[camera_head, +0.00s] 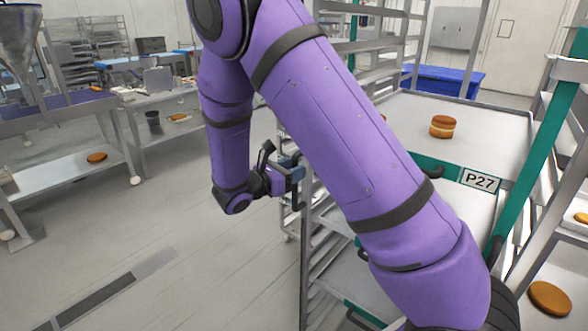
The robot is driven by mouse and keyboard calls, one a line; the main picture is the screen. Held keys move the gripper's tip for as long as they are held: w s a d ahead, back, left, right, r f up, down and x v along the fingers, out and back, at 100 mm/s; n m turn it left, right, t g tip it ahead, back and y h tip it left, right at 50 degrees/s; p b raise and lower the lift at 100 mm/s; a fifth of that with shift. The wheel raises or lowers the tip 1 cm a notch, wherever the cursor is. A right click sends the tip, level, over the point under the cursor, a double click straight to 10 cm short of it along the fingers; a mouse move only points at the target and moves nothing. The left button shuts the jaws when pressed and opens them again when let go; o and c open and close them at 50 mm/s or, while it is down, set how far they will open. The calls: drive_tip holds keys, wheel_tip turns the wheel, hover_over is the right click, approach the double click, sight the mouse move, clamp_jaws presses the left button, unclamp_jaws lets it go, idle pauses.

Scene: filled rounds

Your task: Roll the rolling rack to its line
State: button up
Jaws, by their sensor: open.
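A metal rack with shelves (405,108) and a teal front edge stands at the right, with a white P27 label (480,181) on that edge. It looks like the rolling rack; its wheels are out of sight and my purple arm hides much of its front. My gripper (297,187) is open beside the rack's left side, near an upright. I cannot tell whether it touches the upright. A dark stripe (97,301) lies on the floor at the lower left; I cannot tell whether it is the rack's line.
A filled round (442,127) sits on the rack's top shelf. Another teal-framed rack at the right edge holds a brown round (550,298). Steel tables (70,165) stand at the left. A blue bin (440,80) stands behind. The floor at left centre is clear.

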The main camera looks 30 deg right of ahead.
drive_tip(key=shift+d, duration=0.15)
drive_tip(key=s+a, duration=0.2)
drive_tip(key=a, duration=0.8)
drive_tip(key=shift+a, duration=0.3)
drive_tip(key=s+d+r+m+g+y, duration=0.5)
drive_tip(key=s+d+r+m+y, duration=0.4)
drive_tip(key=s, duration=0.3)
drive_tip(key=s+a+r+m+t+y, duration=0.1)
drive_tip(key=s+r+m+t+y, duration=0.6)
drive_tip(key=s, duration=0.8)
drive_tip(key=shift+s+a+r+m+y, duration=0.3)
drive_tip(key=shift+r+m+y, duration=0.5)
drive_tip(key=shift+r+m, duration=1.1)
